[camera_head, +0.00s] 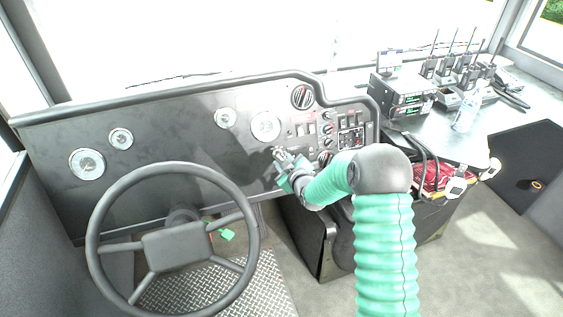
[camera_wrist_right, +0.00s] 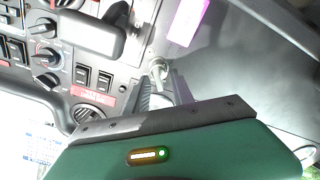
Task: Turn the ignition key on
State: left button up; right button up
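The ignition key (camera_wrist_right: 158,68) is a small metal piece at the dashboard's lower panel, in the middle of the right wrist view. My right gripper (camera_head: 280,155) reaches the dashboard right of the steering wheel in the head view. In the wrist view its two grey fingers (camera_wrist_right: 162,88) stand a little apart, one on each side of the key's near end. Whether they touch the key is not clear. The key is too small to make out in the head view. My left gripper is not in view.
The steering wheel (camera_head: 180,245) stands left of my right gripper. Switches and knobs (camera_head: 328,130) sit right of it, with a black lever block (camera_wrist_right: 92,32) close by in the wrist view. Radios (camera_head: 402,92) and a bottle (camera_head: 467,112) stand on the right counter.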

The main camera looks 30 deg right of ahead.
jog(key=shift+x, duration=0.75)
jog(key=shift+c, duration=0.3)
grip_shut()
jog(key=shift+s, duration=0.1)
dwell(0.4)
